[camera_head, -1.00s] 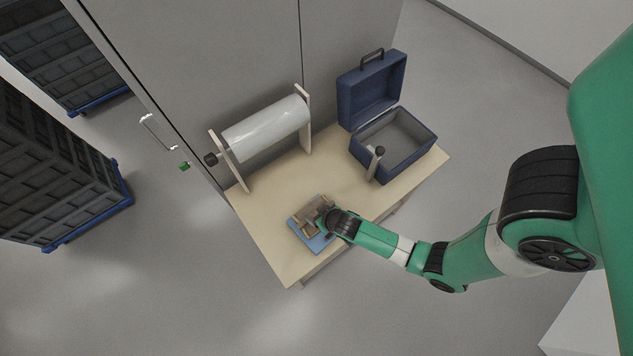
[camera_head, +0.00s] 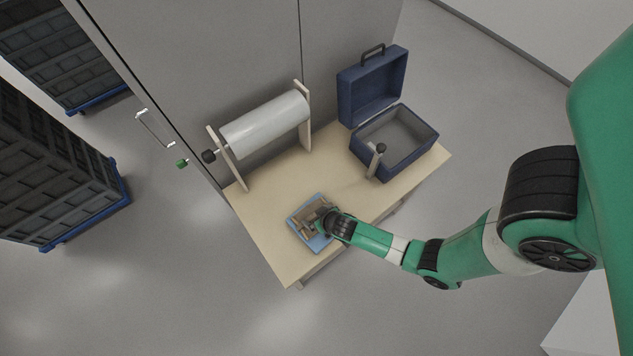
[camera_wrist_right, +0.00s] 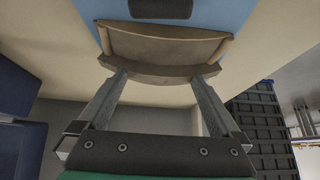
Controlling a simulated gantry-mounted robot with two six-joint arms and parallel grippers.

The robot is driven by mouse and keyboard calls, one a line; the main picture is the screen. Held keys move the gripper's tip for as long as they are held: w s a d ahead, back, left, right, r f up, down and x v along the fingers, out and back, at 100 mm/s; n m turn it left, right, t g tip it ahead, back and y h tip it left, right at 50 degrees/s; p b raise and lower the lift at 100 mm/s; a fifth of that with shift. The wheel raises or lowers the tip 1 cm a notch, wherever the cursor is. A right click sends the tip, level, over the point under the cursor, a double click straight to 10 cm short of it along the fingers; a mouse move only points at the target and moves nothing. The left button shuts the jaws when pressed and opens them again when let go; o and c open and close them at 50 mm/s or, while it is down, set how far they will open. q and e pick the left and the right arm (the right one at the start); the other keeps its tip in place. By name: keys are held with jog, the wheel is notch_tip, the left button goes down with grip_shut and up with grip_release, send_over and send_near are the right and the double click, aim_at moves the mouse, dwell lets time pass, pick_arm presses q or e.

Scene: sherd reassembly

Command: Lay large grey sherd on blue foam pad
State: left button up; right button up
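The blue foam pad (camera_head: 309,243) lies on the front part of the table. A curved, thick-edged grey-brown sherd (camera_wrist_right: 165,48) lies over the pad, which shows as blue in the right wrist view (camera_wrist_right: 240,10). In the head view, brownish pieces (camera_head: 306,222) on the pad are partly hidden by my right gripper (camera_head: 325,222). In the right wrist view its two fingers (camera_wrist_right: 160,80) are spread wide. Their tips reach the sherd's near edge; whether they touch it, I cannot tell. My left gripper is not in view.
A dark block (camera_wrist_right: 160,8) is at the top of the wrist view. A white roll on a stand (camera_head: 265,125) is at the back. The table (camera_head: 270,225) is clear left of the pad.

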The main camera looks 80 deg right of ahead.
jog(key=shift+s+a+r+p, duration=0.1)
jog(key=shift+r+p, duration=0.2)
jog(key=shift+r, duration=0.15)
jog(key=p+v, duration=0.5)
jog(key=v, duration=0.6)
jog(key=shift+a+r, duration=0.1)
jog(key=shift+r, duration=0.05)
